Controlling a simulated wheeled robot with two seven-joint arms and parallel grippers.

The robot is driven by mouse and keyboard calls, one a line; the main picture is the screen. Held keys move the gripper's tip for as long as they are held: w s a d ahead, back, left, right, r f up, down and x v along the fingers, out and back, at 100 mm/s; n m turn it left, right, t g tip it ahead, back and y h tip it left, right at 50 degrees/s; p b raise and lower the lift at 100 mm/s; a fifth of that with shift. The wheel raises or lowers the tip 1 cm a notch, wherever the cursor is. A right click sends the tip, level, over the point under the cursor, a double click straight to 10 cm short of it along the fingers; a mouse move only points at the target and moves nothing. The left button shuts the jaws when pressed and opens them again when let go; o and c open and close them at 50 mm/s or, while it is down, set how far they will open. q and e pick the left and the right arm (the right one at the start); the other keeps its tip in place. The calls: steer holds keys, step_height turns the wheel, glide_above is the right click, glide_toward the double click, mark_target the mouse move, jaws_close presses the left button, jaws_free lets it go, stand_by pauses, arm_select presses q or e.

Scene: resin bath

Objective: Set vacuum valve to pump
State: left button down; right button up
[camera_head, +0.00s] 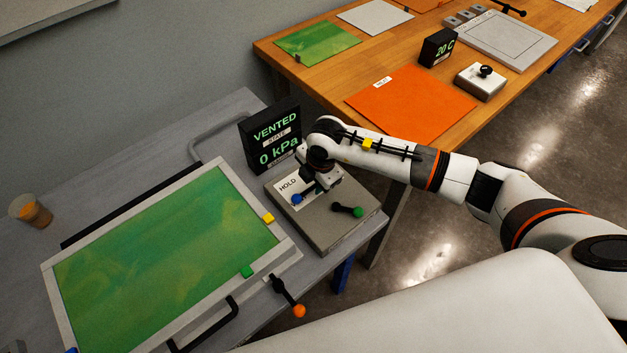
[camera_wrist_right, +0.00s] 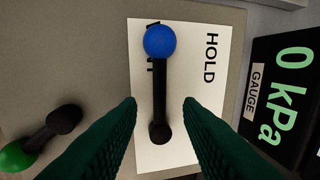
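The vacuum valve is a black lever with a blue ball (camera_head: 297,198) on a grey box (camera_head: 325,222). In the right wrist view the lever (camera_wrist_right: 160,95) lies over a white label plate (camera_wrist_right: 205,80), its blue ball at the top over partly hidden lettering; HOLD is readable beside it. My right gripper (camera_wrist_right: 160,102) is open, with its dark green fingers on either side of the lever, apart from it in the picture. In the head view the right gripper (camera_head: 308,188) is above the box. Whether the fingers are at lever height I cannot tell. My left gripper is not in view.
A second black lever with a green ball (camera_head: 357,212) is beside the valve. A display (camera_head: 271,137) behind reads VENTED, 0 kPa. A framed green panel (camera_head: 165,255), an orange-ball lever (camera_head: 299,310) and a cup (camera_head: 30,211) are to the left.

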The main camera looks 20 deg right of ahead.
steer(key=shift+w+f, duration=0.1)
steer(key=shift+f, duration=0.55)
jaws_close()
steer(key=shift+w, duration=0.1)
